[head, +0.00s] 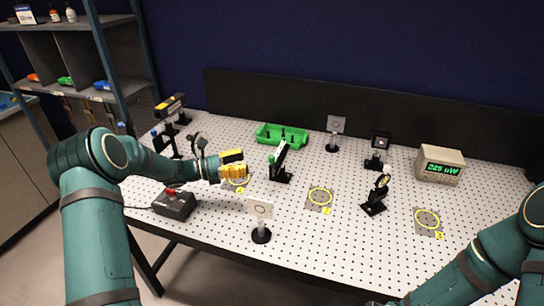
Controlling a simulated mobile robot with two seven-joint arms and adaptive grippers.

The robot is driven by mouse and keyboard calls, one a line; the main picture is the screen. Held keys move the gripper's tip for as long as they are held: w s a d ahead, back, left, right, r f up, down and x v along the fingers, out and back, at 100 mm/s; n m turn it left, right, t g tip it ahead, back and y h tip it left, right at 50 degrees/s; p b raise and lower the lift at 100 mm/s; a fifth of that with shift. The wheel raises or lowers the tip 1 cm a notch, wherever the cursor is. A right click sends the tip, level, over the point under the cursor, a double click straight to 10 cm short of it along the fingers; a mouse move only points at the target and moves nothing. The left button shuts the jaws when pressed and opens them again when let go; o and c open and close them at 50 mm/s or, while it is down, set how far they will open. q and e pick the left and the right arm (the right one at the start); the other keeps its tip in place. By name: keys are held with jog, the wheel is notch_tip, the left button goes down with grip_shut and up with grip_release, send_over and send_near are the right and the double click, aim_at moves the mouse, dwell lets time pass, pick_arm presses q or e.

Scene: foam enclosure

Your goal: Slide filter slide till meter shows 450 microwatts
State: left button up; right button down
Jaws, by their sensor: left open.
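The meter (440,164) is a beige box at the right back of the table; its green digits look like 325 uW, though small. A slide in a black mount (281,162), with a pale green-white strip tilted up to the right, stands mid-table and looks like the filter slide. My left gripper (243,165), with yellow fingers, is open just left of this mount, with a gap between them. I cannot see anything between its fingers. My right arm comes in at the lower right; its gripper is out of view.
A green tray (283,135) stands behind the slide. A red-buttoned box (174,203) and a white card on a post (260,218) stand in front. Other optic mounts (376,192) stand to the right. Yellow-ringed pads (319,198) lie flat on the perforated table.

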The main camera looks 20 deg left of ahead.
aim_at(271, 156)
pick_arm(q)
jog(key=x, duration=0.9)
jog(key=shift+w+d+f, duration=0.1)
jog(key=shift+w+d, duration=0.1)
grip_shut()
jog(key=shift+s, duration=0.1)
